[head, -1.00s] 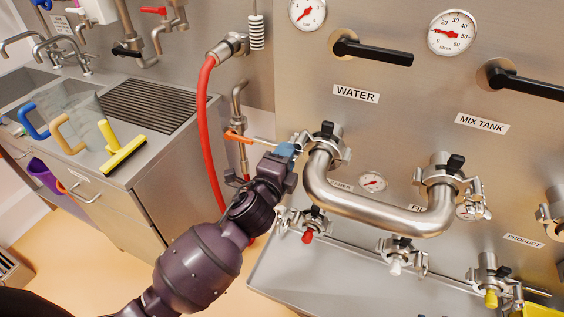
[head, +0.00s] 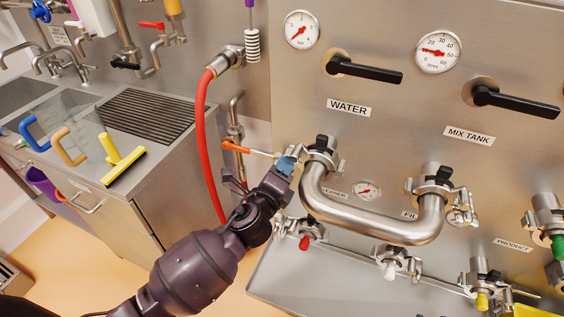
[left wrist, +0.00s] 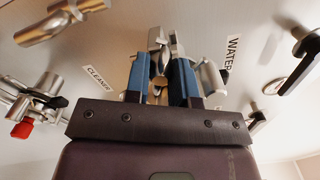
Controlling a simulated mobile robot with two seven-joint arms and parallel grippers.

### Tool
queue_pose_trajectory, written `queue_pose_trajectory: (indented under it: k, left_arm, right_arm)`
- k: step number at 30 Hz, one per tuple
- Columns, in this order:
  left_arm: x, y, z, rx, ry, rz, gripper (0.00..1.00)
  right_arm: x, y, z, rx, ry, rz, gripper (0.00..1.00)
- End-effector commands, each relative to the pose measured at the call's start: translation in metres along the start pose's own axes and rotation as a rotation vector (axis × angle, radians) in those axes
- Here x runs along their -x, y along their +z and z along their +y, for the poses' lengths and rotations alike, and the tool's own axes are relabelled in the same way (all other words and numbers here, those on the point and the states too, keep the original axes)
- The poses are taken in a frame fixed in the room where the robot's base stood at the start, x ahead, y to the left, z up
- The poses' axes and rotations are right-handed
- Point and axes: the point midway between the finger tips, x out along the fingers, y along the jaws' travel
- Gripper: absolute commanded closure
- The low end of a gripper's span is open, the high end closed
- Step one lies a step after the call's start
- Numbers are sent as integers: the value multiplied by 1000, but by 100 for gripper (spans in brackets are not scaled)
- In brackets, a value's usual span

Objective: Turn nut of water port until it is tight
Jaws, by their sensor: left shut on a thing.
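The water port (head: 322,152) is the steel clamped joint below the WATER label, at the left end of a U-shaped steel pipe (head: 372,220). My left gripper (head: 287,163) is at the left side of its clamp, reaching up from below. Its blue fingers (left wrist: 160,75) are shut on a small metal part, the nut (left wrist: 160,87) of the water port clamp, which shows between them in the left wrist view. The fingers hide most of the nut in the head view. I cannot tell how tight it is. My right gripper is not in view.
A red hose (head: 204,140) hangs just left of my left arm, with an orange-handled valve (head: 236,147) close to the gripper. Black handles (head: 365,69) stick out above. Small capped valves (head: 305,240) line the panel below. A sink counter (head: 130,160) stands at left.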

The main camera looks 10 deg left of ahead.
Motion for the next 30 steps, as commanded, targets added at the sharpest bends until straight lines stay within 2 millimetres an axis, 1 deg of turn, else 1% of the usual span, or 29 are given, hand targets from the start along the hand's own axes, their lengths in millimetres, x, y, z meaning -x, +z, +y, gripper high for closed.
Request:
queue_pose_trajectory:
  k: [1, 3, 6, 10, 16, 19, 23, 30]
  left_arm:
    - [0, 2, -3, -66, 2, 1, 99]
    - [0, 1, -3, -147, 1, 2, 99]
    - [0, 1, -1, -223, 1, 1, 99]
    - [0, 0, 0, -250, 0, 0, 99]
    - [0, 0, 0, -250, 0, -1, 99]
    - [0, 0, -1, -304, 2, 1, 99]
    - [0, 1, -1, -485, -1, 1, 99]
    - [0, 0, 0, -800, -2, 0, 99]
  right_arm:
    - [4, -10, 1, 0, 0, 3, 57]
    - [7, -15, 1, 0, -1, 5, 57]
    - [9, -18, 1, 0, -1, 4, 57]
    - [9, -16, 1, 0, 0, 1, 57]
    - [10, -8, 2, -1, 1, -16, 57]
    - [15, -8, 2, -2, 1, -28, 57]
    - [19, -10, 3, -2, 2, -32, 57]
    - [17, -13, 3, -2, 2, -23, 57]
